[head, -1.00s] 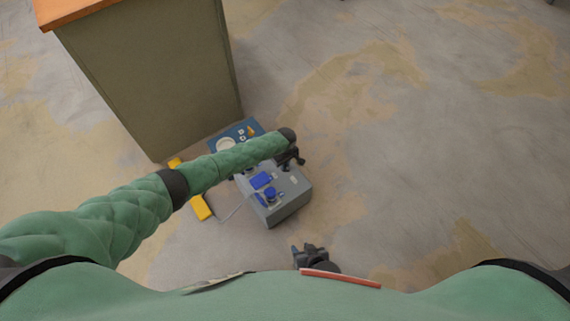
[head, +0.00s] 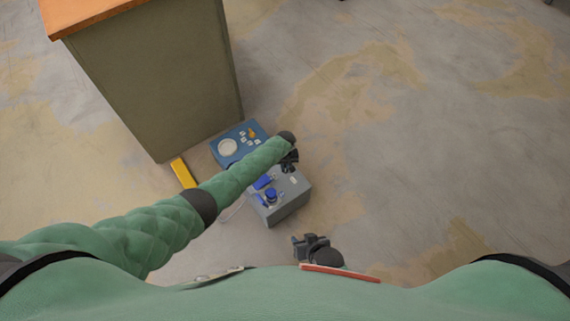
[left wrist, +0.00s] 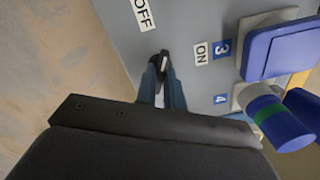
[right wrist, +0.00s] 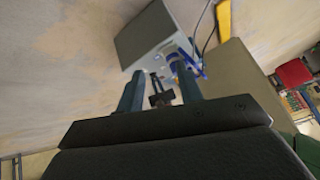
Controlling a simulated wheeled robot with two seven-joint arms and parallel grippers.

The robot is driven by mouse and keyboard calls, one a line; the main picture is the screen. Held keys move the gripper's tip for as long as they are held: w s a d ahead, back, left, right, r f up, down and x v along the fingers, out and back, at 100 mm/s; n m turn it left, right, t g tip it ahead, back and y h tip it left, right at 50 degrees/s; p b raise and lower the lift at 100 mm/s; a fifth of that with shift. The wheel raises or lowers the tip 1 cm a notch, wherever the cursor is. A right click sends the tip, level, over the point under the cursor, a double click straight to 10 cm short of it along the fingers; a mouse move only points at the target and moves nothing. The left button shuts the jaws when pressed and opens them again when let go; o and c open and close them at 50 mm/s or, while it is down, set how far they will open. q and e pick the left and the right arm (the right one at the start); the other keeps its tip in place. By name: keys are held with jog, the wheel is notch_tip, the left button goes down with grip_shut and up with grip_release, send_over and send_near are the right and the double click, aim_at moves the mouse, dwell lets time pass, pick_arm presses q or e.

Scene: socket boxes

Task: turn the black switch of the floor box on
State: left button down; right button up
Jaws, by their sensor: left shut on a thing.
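The grey floor box (head: 290,203) stands on the floor with blue fittings on top. In the left wrist view, its black switch (left wrist: 165,58) sits between an OFF label (left wrist: 145,14) and an ON label (left wrist: 201,53). My left gripper (left wrist: 163,78) is shut on the switch, its fingertips close together around it. In the head view, my left gripper (head: 290,160) is at the far side of the box top, partly hidden by my forearm. My right gripper (head: 306,244) is apart from the box, on its near side. Its fingers are spread and empty in the right wrist view (right wrist: 160,95).
A blue panel (head: 225,150) with a white disc lies beyond the box. A yellow bar (head: 183,173) lies to the left, and a thin cable runs by the box. A cabinet (head: 150,85) stands at the back left. The floor to the right is clear.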

pick_arm(q)
jog(key=m, duration=0.3)
jog(key=shift+m, duration=1.4)
jog(key=m, duration=0.3)
jog(key=shift+m, duration=1.6)
pick_arm(e)
jog(key=shift+r, duration=1.15)
jog(key=shift+w, duration=0.15)
pick_arm(q)
jog(key=c, duration=1.5)
grip_release()
jog(key=shift+r+p, duration=0.1)
jog(key=shift+p, duration=0.2)
